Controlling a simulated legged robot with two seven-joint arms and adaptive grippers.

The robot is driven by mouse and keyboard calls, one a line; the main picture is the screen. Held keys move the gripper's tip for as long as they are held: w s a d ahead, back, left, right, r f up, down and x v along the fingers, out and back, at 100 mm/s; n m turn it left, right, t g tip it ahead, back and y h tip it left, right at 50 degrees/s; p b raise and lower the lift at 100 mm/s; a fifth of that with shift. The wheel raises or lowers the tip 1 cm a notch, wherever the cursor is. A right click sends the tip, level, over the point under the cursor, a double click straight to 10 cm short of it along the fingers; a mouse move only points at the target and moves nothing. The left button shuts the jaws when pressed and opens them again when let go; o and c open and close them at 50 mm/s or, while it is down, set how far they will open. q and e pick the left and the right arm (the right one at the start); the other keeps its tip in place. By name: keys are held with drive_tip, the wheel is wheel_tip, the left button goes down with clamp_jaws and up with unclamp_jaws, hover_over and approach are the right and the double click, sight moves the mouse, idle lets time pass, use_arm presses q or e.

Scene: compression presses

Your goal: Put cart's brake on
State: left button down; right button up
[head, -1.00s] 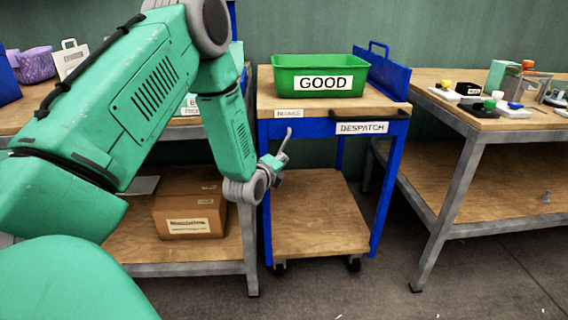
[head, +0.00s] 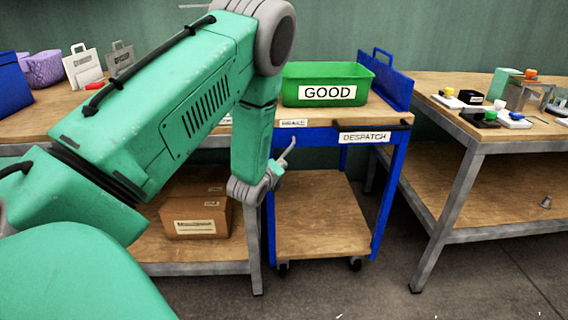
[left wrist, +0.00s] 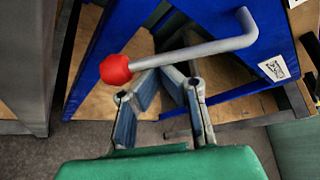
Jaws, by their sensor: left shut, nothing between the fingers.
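The cart (head: 271,217) is blue with wooden shelves and carries the labels BRAKE (head: 293,123) and DESPATCH (head: 364,137). In the left wrist view, a bent grey lever (left wrist: 190,51) with a red knob (left wrist: 115,70) stands out from the cart's blue side. My left gripper (head: 275,173) is at the cart's left front post, below the BRAKE label. In the left wrist view its fingers (left wrist: 163,80) are shut and empty, close under the lever in the picture; contact cannot be told. In the head view the red knob does not show. My right gripper is not in view.
A green GOOD bin (head: 327,85) stands on the cart's top. A left bench with a cardboard box (head: 195,205) on its lower shelf is close beside the cart. A right bench (head: 480,128) holds small parts. Some floor (head: 330,292) is clear in front.

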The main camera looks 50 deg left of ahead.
use_arm(q)
drive_tip(key=shift+s+a+r+m+g+y+p, duration=0.3)
drive_tip(key=shift+s+a+r+m+g+p, duration=0.25)
drive_tip(key=shift+p, duration=0.7)
drive_tip(key=shift+s+a+r+m+g+y+p, duration=0.25)
drive_tip(key=shift+r+m+g+p, duration=0.5)
drive_tip(key=shift+p, duration=0.45)
drive_tip(key=shift+s+f, duration=0.1)
drive_tip(key=shift+f, duration=0.1)
